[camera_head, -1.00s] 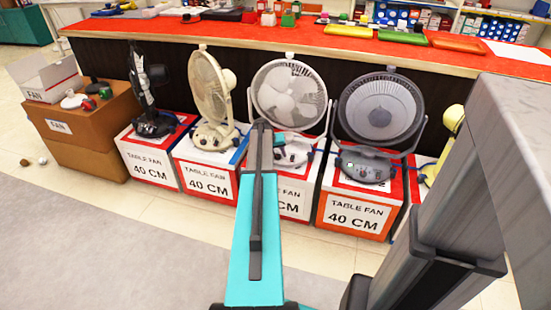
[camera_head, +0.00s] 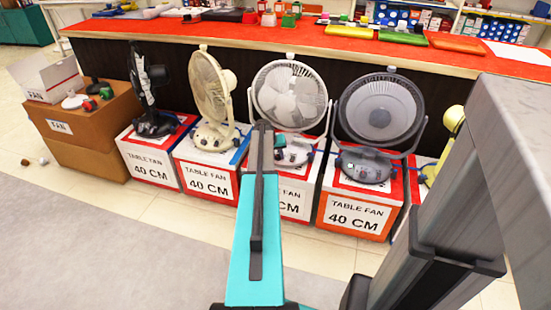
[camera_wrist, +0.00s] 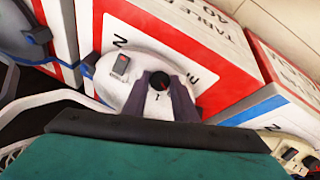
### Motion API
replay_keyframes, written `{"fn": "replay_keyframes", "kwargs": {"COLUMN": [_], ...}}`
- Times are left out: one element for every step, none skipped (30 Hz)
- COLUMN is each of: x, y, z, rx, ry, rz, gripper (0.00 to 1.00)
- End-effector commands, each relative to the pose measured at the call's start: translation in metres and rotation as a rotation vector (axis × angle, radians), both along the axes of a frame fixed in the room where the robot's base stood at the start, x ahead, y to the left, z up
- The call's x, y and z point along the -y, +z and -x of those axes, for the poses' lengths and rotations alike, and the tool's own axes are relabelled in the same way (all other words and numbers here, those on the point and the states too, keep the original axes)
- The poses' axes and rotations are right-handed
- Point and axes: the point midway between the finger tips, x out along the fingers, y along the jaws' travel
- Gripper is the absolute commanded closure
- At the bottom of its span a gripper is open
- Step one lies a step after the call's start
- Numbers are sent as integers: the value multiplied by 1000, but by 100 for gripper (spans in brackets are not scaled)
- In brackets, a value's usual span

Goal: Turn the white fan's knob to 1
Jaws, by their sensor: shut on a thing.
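The white fan (camera_head: 290,95) stands third from the left in the head view, upright on its box. A small mark like a 1 is just below the knob. My gripper (camera_wrist: 160,90) has its two dark fingers on either side of the knob, shut on it. In the head view, a small teal part of my gripper (camera_head: 280,139) shows at the fan's base. My arm hides part of the box below.
A cream fan (camera_head: 212,95) stands close on the left and a dark grey fan (camera_head: 380,110) close on the right, each on its box. A red-topped counter (camera_head: 330,45) runs behind them.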

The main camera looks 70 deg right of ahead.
Motion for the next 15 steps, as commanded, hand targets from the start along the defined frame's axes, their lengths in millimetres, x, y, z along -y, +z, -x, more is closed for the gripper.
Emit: {"fn": "replay_keyframes", "kwargs": {"x": [6, 6, 6, 7, 7, 7, 7, 7, 7, 7, 7, 7, 7, 7, 7], "y": [2, 2, 3, 3, 3, 3, 3, 3, 4, 4, 4, 4, 4, 4, 4], "z": [-2, -2, -1, -1, -1, -1, -1, 0, 0, 1, 1, 2, 2, 2, 3], "rx": [16, 24, 37, 46, 56, 72, 85, 98, 117, 133, 148, 168, 185, 203, 226], "ry": [-8, -17, -30, -41, -53, -72, -85, -101, -123, -140, -157, -183, -201, -220, -246], "rz": [12, 13, 13, 12, 12, 11, 10, 10, 9, 8, 6, 6, 5, 5, 4], "gripper": [97, 97, 97, 97, 97, 97, 97, 97, 97, 97, 97, 97, 97, 97, 97]}}
